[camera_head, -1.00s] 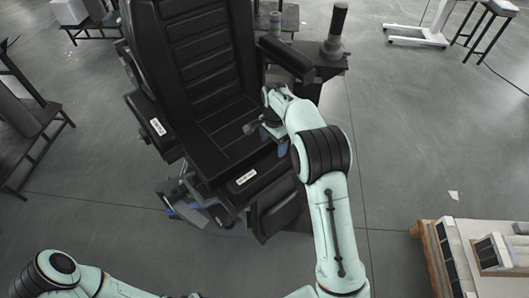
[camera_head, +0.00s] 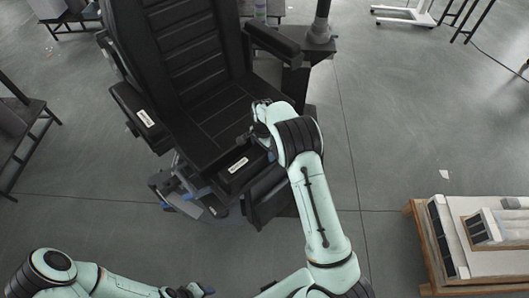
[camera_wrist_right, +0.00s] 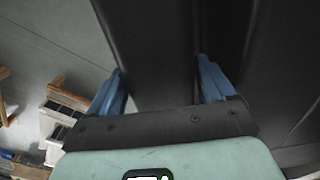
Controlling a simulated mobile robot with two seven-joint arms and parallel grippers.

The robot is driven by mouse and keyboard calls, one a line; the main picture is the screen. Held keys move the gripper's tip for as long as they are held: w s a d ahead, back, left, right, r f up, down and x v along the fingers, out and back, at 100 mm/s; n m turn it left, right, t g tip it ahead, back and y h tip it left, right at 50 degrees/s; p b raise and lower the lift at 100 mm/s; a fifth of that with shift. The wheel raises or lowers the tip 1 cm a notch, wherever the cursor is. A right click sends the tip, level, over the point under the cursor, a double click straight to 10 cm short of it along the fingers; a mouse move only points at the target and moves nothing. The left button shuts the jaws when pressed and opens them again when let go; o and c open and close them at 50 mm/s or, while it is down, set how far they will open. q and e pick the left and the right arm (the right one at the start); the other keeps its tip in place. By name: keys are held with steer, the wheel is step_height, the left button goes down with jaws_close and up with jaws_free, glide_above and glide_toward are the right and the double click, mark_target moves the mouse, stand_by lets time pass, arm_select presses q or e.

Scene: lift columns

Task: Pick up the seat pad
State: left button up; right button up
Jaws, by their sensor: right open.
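The seat pad (camera_head: 222,118) is a black, stitched cushion lying on the seat of a large black chair, below the ribbed backrest. My right gripper (camera_head: 262,147) is at the right front edge of the seat, its fingers partly hidden by my wrist. In the right wrist view its two blue fingers (camera_wrist_right: 162,80) stand apart, with a dark panel edge between and beyond them. I cannot tell whether they touch it or whether it is the pad. My left gripper (camera_head: 190,290) is at the bottom edge, away from the chair, its fingers too small to read.
Armrests (camera_head: 143,117) flank the seat, and a black side panel (camera_head: 270,195) hangs beside my right forearm. A joystick post (camera_head: 320,25) rises at the back right. A wooden pallet with boxes (camera_head: 470,240) stands at the lower right. The floor between is clear.

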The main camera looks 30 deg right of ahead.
steer(key=shift+f, duration=0.55)
steer(key=c, duration=0.8)
steer(key=shift+r, duration=0.15)
steer(key=shift+c, duration=0.2)
steer(key=shift+w, duration=0.1)
steer(key=shift+r, duration=0.25)
arm_select(q)
steer(key=shift+w+r+p, duration=0.75)
steer(key=shift+w+r, duration=0.25)
steer(key=shift+w, duration=0.1)
arm_select(e)
step_height(320, 180, up, 20)
